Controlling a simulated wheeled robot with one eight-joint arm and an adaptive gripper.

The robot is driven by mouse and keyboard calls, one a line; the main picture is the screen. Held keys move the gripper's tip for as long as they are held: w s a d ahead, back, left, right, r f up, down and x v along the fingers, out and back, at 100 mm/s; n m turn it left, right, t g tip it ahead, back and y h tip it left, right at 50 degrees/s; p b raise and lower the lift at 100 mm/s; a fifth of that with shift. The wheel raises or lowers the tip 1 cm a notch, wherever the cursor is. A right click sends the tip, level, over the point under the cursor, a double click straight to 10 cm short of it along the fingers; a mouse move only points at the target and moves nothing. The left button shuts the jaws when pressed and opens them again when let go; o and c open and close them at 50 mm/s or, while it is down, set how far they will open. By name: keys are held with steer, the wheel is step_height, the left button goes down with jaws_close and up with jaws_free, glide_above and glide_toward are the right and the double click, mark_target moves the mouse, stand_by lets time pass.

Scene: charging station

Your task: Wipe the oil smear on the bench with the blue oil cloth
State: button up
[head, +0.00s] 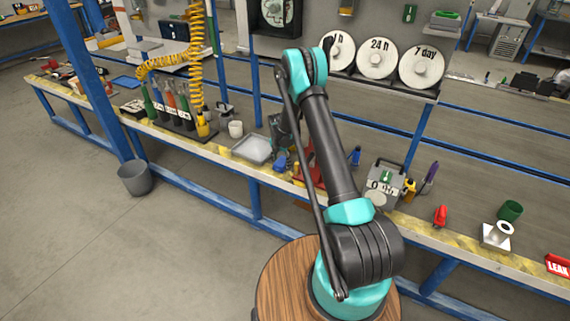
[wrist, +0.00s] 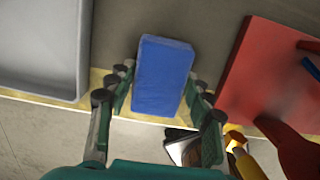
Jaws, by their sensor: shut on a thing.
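The blue oil cloth (wrist: 163,75) is a folded block between the two fingers of my gripper (wrist: 162,98) in the wrist view. My gripper is shut on it, over the front edge of the bench. In the head view the cloth (head: 281,161) shows as a small blue patch below my gripper (head: 284,150), partly hidden by it. I cannot tell whether the cloth touches the bench (head: 460,240). I cannot make out the oil smear in either view; my arm covers part of the bench.
A grey tray (head: 252,149) lies just left of my gripper; its rim (wrist: 82,50) shows in the wrist view. A red board (wrist: 262,75) lies close on the right. Bottles (head: 170,105) stand farther left. A grey box (head: 385,178) and a red item (head: 440,215) are farther right.

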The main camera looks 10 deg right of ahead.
steer(key=shift+w+a, duration=0.6)
steer(key=shift+a, duration=0.25)
steer(key=shift+w+a, duration=0.6)
steer(key=shift+a, duration=0.2)
steer(key=shift+d, duration=0.1)
steer(key=shift+s+d, duration=0.6)
steer(key=shift+d, duration=0.2)
steer(key=shift+s+d, duration=0.6)
steer(key=shift+d, duration=0.15)
steer(key=shift+s+d+f, duration=0.1)
steer(key=shift+s+d, duration=0.5)
steer(key=shift+d, duration=0.25)
steer(key=shift+s+d, duration=0.55)
steer(key=shift+d, duration=0.25)
steer(key=shift+r, duration=3.05)
steer(key=shift+r, duration=0.1)
